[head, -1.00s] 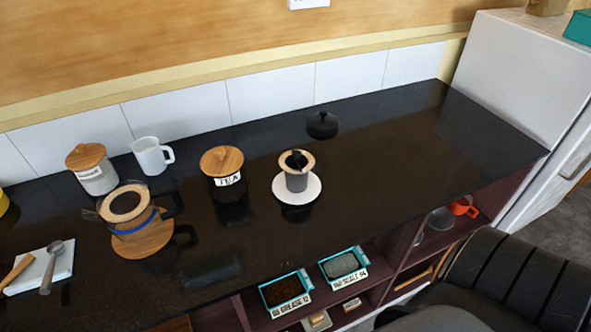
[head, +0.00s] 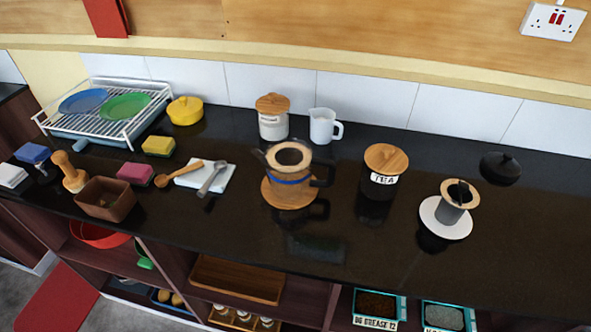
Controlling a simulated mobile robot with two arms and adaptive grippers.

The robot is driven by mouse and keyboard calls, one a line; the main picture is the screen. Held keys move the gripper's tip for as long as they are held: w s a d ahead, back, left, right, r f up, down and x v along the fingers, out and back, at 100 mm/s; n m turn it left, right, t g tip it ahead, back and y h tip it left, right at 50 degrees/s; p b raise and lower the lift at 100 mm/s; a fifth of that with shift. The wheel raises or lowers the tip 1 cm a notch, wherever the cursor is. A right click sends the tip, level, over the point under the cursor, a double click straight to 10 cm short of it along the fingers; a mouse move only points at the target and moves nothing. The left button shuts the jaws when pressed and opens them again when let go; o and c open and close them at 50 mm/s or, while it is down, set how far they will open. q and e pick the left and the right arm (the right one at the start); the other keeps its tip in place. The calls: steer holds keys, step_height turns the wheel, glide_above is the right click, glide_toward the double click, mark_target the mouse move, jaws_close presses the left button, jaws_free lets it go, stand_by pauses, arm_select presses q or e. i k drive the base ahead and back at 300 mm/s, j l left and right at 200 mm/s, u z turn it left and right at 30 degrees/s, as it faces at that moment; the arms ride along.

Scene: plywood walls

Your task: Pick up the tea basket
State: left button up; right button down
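A small grey cup-shaped piece with a wooden rim (head: 453,212), which looks like the tea basket, stands upright on a round white saucer (head: 434,226) at the right of the dark counter. Something dark sticks out of its top; I cannot tell what it is. A glass teapot (head: 290,172) with a wooden ring at its mouth and a blue band stands on a round wooden base, left of it. A black lid (head: 500,170) lies behind the basket to the right. A jar marked TEA (head: 380,186) with a wooden lid stands between teapot and basket. Neither gripper shows.
A white mug (head: 323,126) and a lidded white jar (head: 272,123) stand behind the teapot. A dish rack (head: 110,118), a yellow pot (head: 185,111), sponges, a brown box (head: 106,199) and a spoon fill the left. Blue trays (head: 378,308) sit on the shelf below. The counter's front middle is clear.

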mark_target(455, 202)
steer(key=k+l, duration=0.3)
steer(key=l, duration=0.2)
steer(key=k+l, duration=0.35)
steer(key=l+u, duration=0.05)
steer(key=l, duration=0.1)
